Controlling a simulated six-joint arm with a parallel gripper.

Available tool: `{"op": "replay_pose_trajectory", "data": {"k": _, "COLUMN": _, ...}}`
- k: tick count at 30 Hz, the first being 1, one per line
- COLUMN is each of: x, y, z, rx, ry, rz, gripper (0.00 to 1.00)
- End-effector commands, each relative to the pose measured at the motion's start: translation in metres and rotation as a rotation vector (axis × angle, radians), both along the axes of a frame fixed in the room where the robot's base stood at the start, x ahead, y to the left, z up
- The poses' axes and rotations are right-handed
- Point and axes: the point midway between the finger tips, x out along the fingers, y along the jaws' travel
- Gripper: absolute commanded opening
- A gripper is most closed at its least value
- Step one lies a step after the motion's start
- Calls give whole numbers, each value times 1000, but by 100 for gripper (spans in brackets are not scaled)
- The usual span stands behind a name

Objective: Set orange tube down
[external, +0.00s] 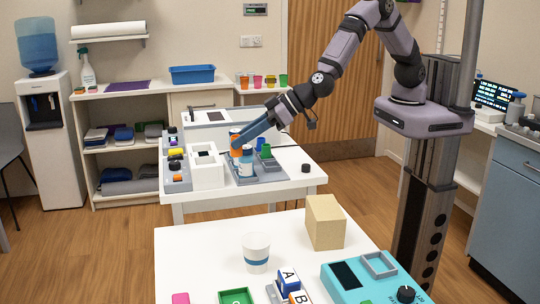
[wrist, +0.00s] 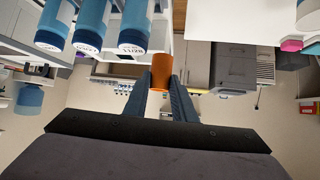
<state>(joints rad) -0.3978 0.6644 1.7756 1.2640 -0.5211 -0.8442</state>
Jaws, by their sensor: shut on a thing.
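In the wrist view, the orange tube (wrist: 161,70) is between the tips of my gripper (wrist: 161,84), which is shut on it. In the external view, my gripper (external: 238,144) reaches down to the left over the far white table. I cannot tell whether the tube touches the surface below. A grey rack (external: 268,172) with blue and green items lies close by.
A white open box (external: 206,170) stands left of the rack, and a small black knob-like thing (external: 305,168) lies to its right. In the wrist view, several blue-labelled bottles (wrist: 133,35) are close by at upper left. The near table holds a cup (external: 256,252) and a tan block (external: 325,222).

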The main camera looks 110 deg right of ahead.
Motion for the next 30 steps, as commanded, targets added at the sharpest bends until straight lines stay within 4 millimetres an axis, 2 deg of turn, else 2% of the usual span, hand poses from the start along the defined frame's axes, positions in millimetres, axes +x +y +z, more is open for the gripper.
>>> {"op": "replay_pose_trajectory", "data": {"k": 1, "x": -6, "y": 17, "z": -16, "rx": -2, "ry": 2, "rz": 5, "gripper": 0}}
{"op": "replay_pose_trajectory", "data": {"k": 6, "x": -26, "y": 54, "z": -49, "rx": -2, "ry": 2, "rz": 14, "gripper": 0}}
{"op": "replay_pose_trajectory", "data": {"k": 12, "x": -43, "y": 78, "z": -70, "rx": 1, "ry": 0, "rz": 27, "gripper": 0}}
{"op": "replay_pose_trajectory", "data": {"k": 22, "x": -48, "y": 85, "z": -82, "rx": 0, "ry": 0, "rz": 30, "gripper": 0}}
{"op": "replay_pose_trajectory", "data": {"k": 30, "x": -48, "y": 84, "z": -120, "rx": 0, "ry": 1, "rz": 29, "gripper": 0}}
